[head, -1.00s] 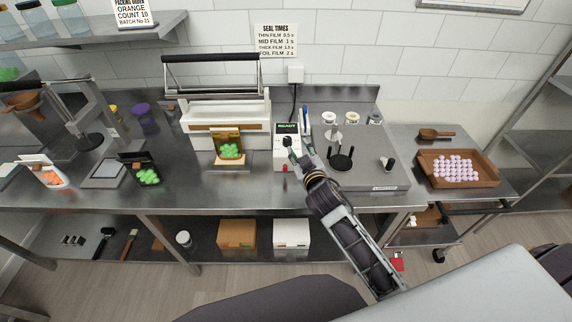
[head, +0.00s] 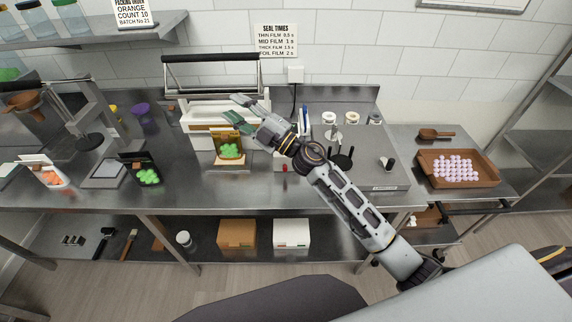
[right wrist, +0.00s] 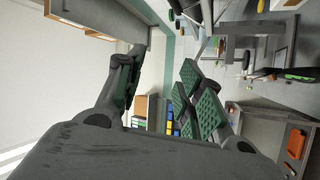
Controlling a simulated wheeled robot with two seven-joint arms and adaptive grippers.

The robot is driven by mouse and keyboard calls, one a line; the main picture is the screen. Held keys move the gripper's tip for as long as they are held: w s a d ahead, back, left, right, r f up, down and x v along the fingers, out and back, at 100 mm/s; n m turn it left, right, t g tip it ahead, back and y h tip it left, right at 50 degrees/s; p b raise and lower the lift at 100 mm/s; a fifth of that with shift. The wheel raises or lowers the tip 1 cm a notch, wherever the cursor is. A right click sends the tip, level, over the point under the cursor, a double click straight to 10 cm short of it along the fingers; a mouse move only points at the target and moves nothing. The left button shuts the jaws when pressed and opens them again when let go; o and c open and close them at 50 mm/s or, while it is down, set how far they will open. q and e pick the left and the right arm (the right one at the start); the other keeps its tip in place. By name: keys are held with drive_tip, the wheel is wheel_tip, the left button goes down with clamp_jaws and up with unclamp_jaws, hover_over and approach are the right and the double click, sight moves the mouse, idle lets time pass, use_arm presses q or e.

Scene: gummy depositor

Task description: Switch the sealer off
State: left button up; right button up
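The sealer (head: 188,125) is a white machine with a raised black-handled bar (head: 212,58), at the back of the steel counter in the head view. Its control box, with a green READY display earlier, is now mostly hidden behind my right gripper and wrist. A small red part (head: 285,168) shows at the front below that box; its position cannot be told. My right gripper (head: 238,107) is above the sealer's right front, fingers apart and empty, pointing left. The right wrist view also shows its spread fingers (right wrist: 160,88). My left gripper is not in view.
A pouch of green candies (head: 229,150) stands at the sealer's front, close to my right gripper. Another green pouch (head: 147,172) and a scale (head: 104,173) are to the left.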

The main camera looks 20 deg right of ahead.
drive_tip(key=s+a+n+g+y, duration=0.1)
drive_tip(key=a+n+g+y, duration=0.1)
drive_tip(key=a+n+g, duration=0.3)
drive_tip(key=n+g+h, duration=0.5)
drive_tip(key=g+h, duration=0.5)
drive_tip(key=h, duration=0.6)
hover_over(285, 166)
drive_tip(key=d, duration=0.3)
wheel_tip(285, 166, down, 14)
drive_tip(key=r, duration=0.1)
drive_tip(key=shift+s+a+f, duration=0.15)
drive_tip(key=shift+s+f, duration=0.1)
drive_tip(key=shift+s, duration=0.25)
drive_tip(key=shift+f, duration=0.1)
drive_tip(key=shift+w+a+f+p, duration=0.15)
drive_tip(key=shift+a+f+p, duration=0.3)
drive_tip(key=shift+f, duration=1.8)
drive_tip(key=shift+w+a+f+p, duration=0.15)
drive_tip(key=shift+a+f+p, duration=0.3)
drive_tip(key=shift+f, duration=1.75)
drive_tip(key=shift+w+a+f+p, duration=0.25)
drive_tip(key=shift+f+p, duration=0.35)
drive_tip(key=shift+f, duration=1.65)
drive_tip(key=shift+s, duration=0.1)
drive_tip(key=shift+c, duration=0.2)
